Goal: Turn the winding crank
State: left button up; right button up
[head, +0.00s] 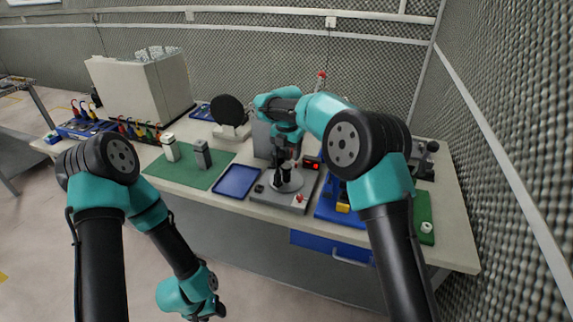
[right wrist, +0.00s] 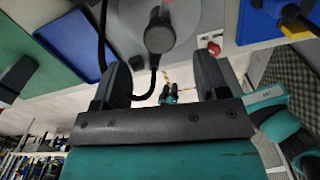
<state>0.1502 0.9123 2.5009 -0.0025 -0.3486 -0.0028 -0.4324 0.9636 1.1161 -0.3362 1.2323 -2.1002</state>
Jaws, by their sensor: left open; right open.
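A grey station (head: 262,196) with a flat base stands on the bench, with a round pale disc on it under my right gripper (head: 284,174). In the right wrist view, a dark upright knob or post (right wrist: 159,36) rises from this disc; I cannot tell whether it is the winding crank. My right gripper also shows in the right wrist view (right wrist: 162,78), its fingers apart with nothing gripped between them. My arm hides part of the station. My left gripper (head: 207,312) hangs low in front of the bench, over the floor, away from the station; its fingertips are hard to make out.
A blue tray (head: 237,181) and a green mat (head: 190,168) with two small upright blocks lie left of the station. A red button (right wrist: 214,47) is near the base's edge. A foam wall (head: 510,130) bounds the right side.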

aim_at(286, 166)
notch_tip(286, 166, down, 5)
jog(key=shift+f, duration=0.2)
jog(key=shift+c, duration=0.3)
jog(key=c, duration=0.8)
jog(key=shift+c, duration=0.2)
jog(key=shift+m, duration=0.7)
